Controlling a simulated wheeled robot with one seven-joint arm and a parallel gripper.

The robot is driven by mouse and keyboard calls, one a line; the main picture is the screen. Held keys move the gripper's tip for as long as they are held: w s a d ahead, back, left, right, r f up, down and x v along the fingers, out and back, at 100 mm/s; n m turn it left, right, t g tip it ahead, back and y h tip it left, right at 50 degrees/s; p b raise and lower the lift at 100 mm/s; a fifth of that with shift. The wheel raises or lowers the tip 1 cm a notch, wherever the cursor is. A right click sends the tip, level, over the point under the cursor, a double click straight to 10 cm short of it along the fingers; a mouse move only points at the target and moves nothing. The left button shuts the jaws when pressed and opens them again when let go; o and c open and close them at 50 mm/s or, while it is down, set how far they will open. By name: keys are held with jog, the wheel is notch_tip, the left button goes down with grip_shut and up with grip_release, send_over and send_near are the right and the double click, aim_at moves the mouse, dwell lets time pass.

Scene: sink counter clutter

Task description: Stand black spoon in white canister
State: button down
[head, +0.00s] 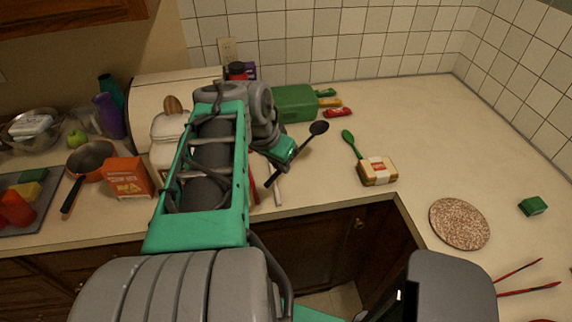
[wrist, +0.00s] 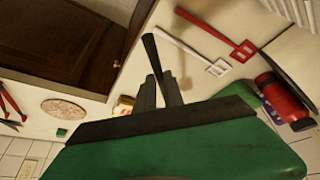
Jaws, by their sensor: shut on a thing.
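My gripper (head: 293,156) is shut on the black spoon (head: 318,128) above the counter. The spoon is tilted, with its bowl up to the right and its handle end down to the left. In the wrist view, the fingers (wrist: 160,93) close around the spoon, and its dark handle (wrist: 151,48) sticks out past them. The bowl is not clear there. A white canister (head: 168,128) with a brown rounded top or item stands left of my arm in the head view. My arm hides part of it, and its opening is not clear.
A red spatula (wrist: 215,33) and a white spatula (wrist: 191,50) lie near the gripper. A green spoon (head: 352,144) and a packaged sandwich-like block (head: 378,171) lie right. An orange box (head: 127,178) and pan (head: 91,160) stand left. The back right counter is clear.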

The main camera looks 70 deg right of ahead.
jog(key=d+f+b, duration=0.1)
jog(key=d+f, duration=0.1)
jog(key=d, duration=0.1)
jog(key=w+d+f+b, duration=0.1)
jog(key=d+f, duration=0.2)
jog(key=d+f+b, duration=0.1)
jog(key=d+f, duration=0.2)
jog(key=shift+w+d, duration=0.15)
jog(key=shift+d, duration=0.2)
jog(key=b+x, duration=0.2)
jog(key=x, duration=0.1)
jog(key=shift+w+a+f, duration=0.15)
jog(key=shift+w+a, duration=0.05)
jog(key=shift+a, duration=0.1)
jog(key=shift+w+f+b, duration=0.1)
jog(key=shift+f+b, duration=0.65)
jog(key=c, duration=1.5)
grip_release()
jog(key=shift+o, duration=0.2)
jog(key=v, duration=1.3)
jog(key=shift+r+p, duration=0.15)
jog(key=shift+p, duration=0.2)
jog(key=shift+d, duration=0.1)
